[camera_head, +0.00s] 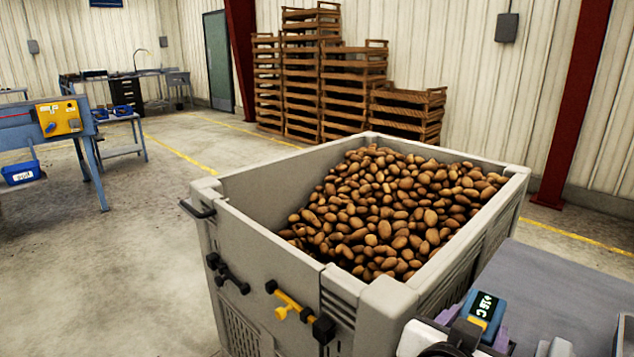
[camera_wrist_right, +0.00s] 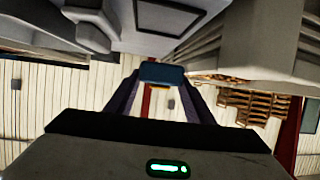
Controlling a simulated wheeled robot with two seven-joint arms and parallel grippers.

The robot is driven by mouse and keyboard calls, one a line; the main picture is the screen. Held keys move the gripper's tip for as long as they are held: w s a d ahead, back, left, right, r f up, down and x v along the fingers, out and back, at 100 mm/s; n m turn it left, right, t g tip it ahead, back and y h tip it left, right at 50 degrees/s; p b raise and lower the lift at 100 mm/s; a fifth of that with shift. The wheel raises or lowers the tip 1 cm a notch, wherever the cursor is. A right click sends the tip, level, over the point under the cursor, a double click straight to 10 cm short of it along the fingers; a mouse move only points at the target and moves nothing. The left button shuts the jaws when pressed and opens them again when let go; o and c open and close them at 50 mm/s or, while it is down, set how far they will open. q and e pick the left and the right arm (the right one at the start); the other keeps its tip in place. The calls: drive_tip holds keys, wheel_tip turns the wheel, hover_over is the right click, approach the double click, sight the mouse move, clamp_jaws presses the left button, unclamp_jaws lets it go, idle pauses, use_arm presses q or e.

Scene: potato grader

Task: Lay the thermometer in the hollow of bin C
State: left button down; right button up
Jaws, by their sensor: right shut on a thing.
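The thermometer (camera_head: 484,309) is a blue handheld piece with a dark display reading about +16 C. It shows at the lower right of the head view, in front of the bin's near right corner. My right gripper (camera_head: 478,322) is shut on it, with purple fingers at its sides. In the wrist view the thermometer (camera_wrist_right: 162,74) sits between the fingertips. A large grey bin (camera_head: 262,237) full of brown potatoes (camera_head: 395,215) stands in the middle. I see no letter on it, and cannot make out a clear hollow in the potatoes. My left gripper is not in view.
A grey tabletop (camera_head: 565,290) lies right of the bin. Black and yellow fittings (camera_head: 290,302) stick out from the bin's front. Wooden crates (camera_head: 330,80) are stacked behind. A blue workbench (camera_head: 85,150) stands at left, with open floor before it.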

drive_tip(key=s+a+f+n+t+y, duration=0.2)
drive_tip(key=s+a+n+y, duration=0.1)
drive_tip(key=s+a, duration=0.35)
drive_tip(key=w+d+r+m+h, duration=0.1)
drive_tip(key=w+d, duration=0.2)
drive_tip(key=w+d+r+m+g+p, duration=0.1)
drive_tip(key=w+d, duration=0.1)
drive_tip(key=w+d+r+m+h, duration=0.1)
drive_tip(key=w+d, duration=0.2)
drive_tip(key=shift+w+d+r+g+h, duration=0.3)
drive_tip(key=shift+w+d+r, duration=0.05)
drive_tip(key=shift+r, duration=0.05)
drive_tip(key=w+d+r+m+g+h+p, duration=0.25)
drive_tip(key=w+d, duration=0.35)
drive_tip(key=d, duration=0.6)
drive_tip(key=m+g+h, duration=0.1)
drive_tip(key=m+g, duration=0.2)
hover_over(544, 311)
wheel_tip(544, 311, down, 8)
drive_tip(key=shift+s+f, duration=0.1)
wheel_tip(544, 311, down, 4)
drive_tip(key=shift+f+b, duration=0.2)
drive_tip(key=shift+b, duration=0.35)
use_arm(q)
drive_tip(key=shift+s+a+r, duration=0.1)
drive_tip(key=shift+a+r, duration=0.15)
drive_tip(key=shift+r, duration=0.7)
use_arm(e)
drive_tip(key=shift+f, duration=0.1)
